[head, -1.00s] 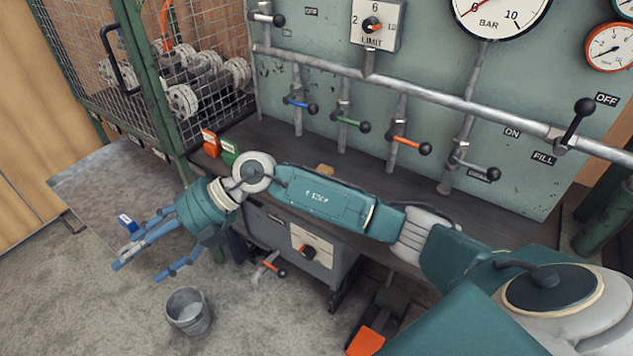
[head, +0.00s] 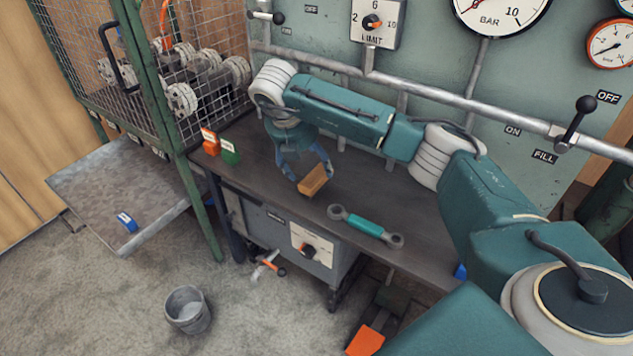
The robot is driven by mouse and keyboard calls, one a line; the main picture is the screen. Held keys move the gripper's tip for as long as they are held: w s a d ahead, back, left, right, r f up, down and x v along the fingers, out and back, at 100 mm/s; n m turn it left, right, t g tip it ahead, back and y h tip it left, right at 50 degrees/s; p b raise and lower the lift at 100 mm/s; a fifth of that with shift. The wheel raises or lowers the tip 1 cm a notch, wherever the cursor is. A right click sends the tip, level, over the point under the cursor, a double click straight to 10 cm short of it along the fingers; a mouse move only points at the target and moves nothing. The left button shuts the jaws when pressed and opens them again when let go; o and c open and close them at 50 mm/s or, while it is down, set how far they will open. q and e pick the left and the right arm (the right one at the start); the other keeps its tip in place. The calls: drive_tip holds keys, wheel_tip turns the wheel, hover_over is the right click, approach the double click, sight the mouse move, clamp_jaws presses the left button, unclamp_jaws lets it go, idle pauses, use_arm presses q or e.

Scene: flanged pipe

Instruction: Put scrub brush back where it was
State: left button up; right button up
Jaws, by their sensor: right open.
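The scrub brush appears as a tan wooden block (head: 314,180) on the dark workbench (head: 265,150), its bristles not clearly visible. My right gripper (head: 306,176) points down over the bench, its blue fingers open on either side of the block. I cannot tell whether the fingers touch it. My left gripper is not in view.
A teal-handled wrench (head: 365,225) lies right of the block. Orange (head: 210,146) and green (head: 229,154) labelled items stand by the mesh cage (head: 95,60). A blue item (head: 127,222) lies on the side shelf (head: 85,190). A bucket (head: 187,310) stands on the floor.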

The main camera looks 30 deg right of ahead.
sight(313, 173)
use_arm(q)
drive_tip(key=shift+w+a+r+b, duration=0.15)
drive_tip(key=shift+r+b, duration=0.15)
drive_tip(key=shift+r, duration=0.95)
use_arm(e)
drive_tip(key=shift+x, duration=2.6)
drive_tip(key=shift+a+f, duration=0.1)
drive_tip(key=shift+a, duration=0.1)
drive_tip(key=shift+c, duration=0.5)
drive_tip(key=c, duration=1.2)
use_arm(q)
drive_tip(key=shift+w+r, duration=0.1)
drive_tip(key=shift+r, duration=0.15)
use_arm(e)
drive_tip(key=shift+c, duration=0.7)
